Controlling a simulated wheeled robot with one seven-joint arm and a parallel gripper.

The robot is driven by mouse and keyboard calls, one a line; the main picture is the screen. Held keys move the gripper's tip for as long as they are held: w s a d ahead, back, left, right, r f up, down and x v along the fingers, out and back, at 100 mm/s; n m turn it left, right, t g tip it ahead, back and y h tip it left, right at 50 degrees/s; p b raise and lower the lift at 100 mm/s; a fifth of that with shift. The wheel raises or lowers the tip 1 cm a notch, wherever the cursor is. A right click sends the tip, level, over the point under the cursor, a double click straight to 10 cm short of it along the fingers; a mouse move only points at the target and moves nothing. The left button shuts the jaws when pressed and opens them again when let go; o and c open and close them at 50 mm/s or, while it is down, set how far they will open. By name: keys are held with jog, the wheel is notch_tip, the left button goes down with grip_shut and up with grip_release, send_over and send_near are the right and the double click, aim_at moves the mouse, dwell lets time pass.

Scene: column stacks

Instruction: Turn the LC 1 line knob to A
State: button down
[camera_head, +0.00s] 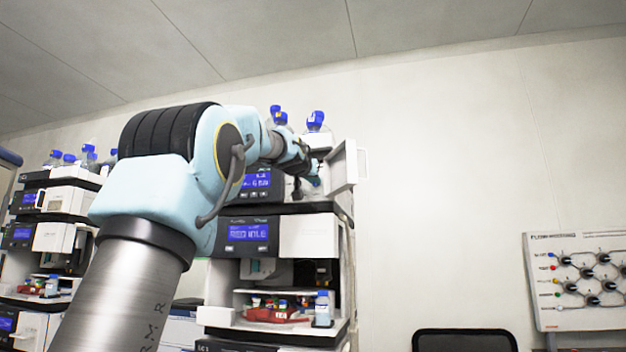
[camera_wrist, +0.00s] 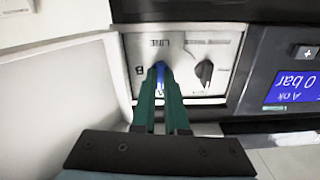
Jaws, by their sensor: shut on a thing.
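In the wrist view, a blue knob (camera_wrist: 160,70) sits under an upside-down LINE label on a light metal panel (camera_wrist: 190,45). A letter B stands to its left; no A can be made out. My gripper (camera_wrist: 161,82) has its two green fingers shut on the blue knob, one on each side. The fingers hide part of the knob, so its exact pointing is hard to tell. In the head view, my gripper (camera_head: 313,178) reaches the upper module of the nearer stack, and the knob is hidden there.
A black knob (camera_wrist: 205,72) is right of the blue one, close to the fingers. A blue display (camera_wrist: 294,87) lies further right. An open white door (camera_head: 343,166) stands beside my gripper. Blue-capped bottles (camera_head: 315,121) stand on top of the stack. A valve board (camera_head: 580,280) hangs far right.

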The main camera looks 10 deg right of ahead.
jog(key=shift+n, duration=0.7)
jog(key=shift+f, duration=0.1)
jog(key=c, duration=0.9)
grip_release()
jog(key=shift+c, duration=0.2)
jog(key=b+v, duration=0.4)
jog(key=v, duration=0.6)
jog(key=shift+s+a+b, duration=0.15)
jog(key=shift+s+b, duration=0.15)
jog(key=shift+s, duration=0.1)
